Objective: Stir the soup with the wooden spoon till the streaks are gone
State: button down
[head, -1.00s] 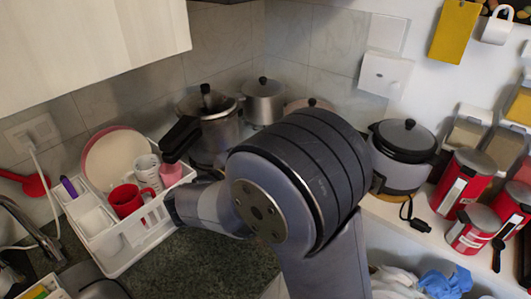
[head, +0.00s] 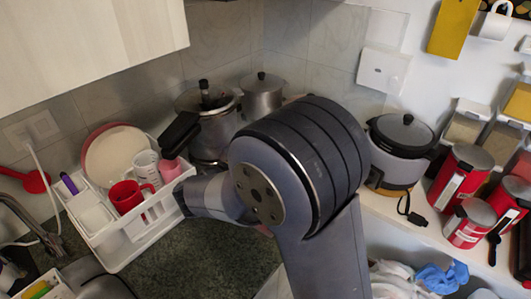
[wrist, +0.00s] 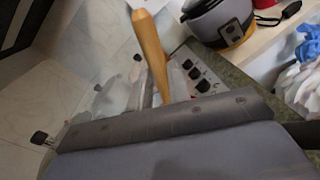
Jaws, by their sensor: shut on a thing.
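The wooden spoon (wrist: 151,48) shows in the wrist view as a light-brown handle, rising at a tilt from behind the grey edge of my gripper (wrist: 165,108). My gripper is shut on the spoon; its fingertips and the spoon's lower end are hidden. In the head view my own arm covers the gripper and the spoon. The soup shows in neither view, so its streaks cannot be seen.
A pressure cooker (head: 215,133) and a lidded steel pot (head: 264,98) stand in the back corner. A dish rack (head: 120,262) with a red mug (head: 126,197) is at left. A rice cooker (head: 400,165) and red canisters (head: 459,175) are at right. Stove knobs (wrist: 202,86) show.

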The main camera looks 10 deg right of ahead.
jog(key=shift+w+a, duration=0.25)
jog(key=shift+a, duration=0.05)
notch_tip(320, 180, up, 8)
jog(key=s+d+p, duration=0.2)
jog(key=p, duration=0.4)
jog(key=shift+s+d, duration=0.35)
jog(key=shift+s, duration=0.05)
notch_tip(320, 180, up, 5)
jog(key=p, duration=0.4)
dwell(0.3)
dwell(0.5)
